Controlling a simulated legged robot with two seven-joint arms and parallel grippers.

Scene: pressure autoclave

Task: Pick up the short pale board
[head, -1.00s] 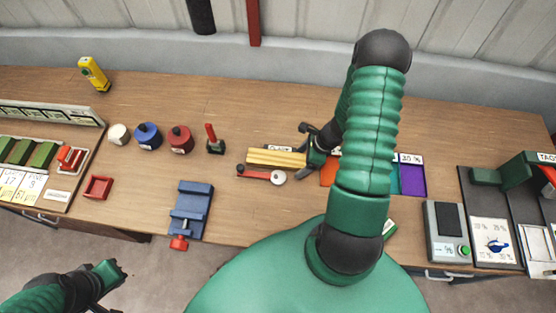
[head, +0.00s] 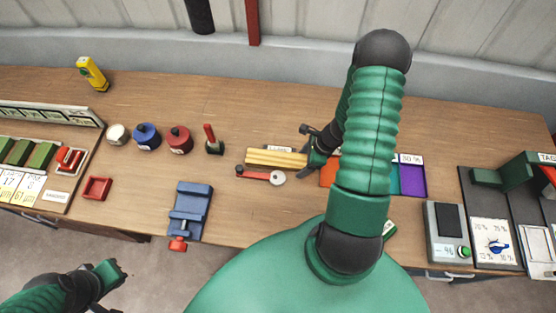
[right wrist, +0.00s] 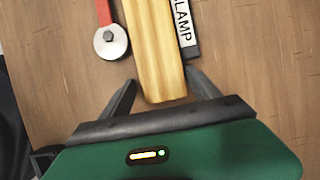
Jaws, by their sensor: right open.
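The short pale board (head: 275,158) lies on the wooden table in the middle of the head view, long side left to right. In the right wrist view the board (right wrist: 152,45) runs up and down, and its near end lies between the finger tips. My right gripper (head: 307,151) is at the board's right end; in the right wrist view it is open (right wrist: 162,84), with a gap on each side of the board. My left gripper (head: 112,274) is at the lower left, off the table, far from the board; its jaw state is unclear.
A red-handled tool with a round disc (head: 277,177) lies just in front of the board. A label reading CLAMP (right wrist: 184,22) is close beside it. A blue vise (head: 190,210), red holder (head: 97,187), blue pot (head: 147,136) and red pot (head: 180,139) stand to the left.

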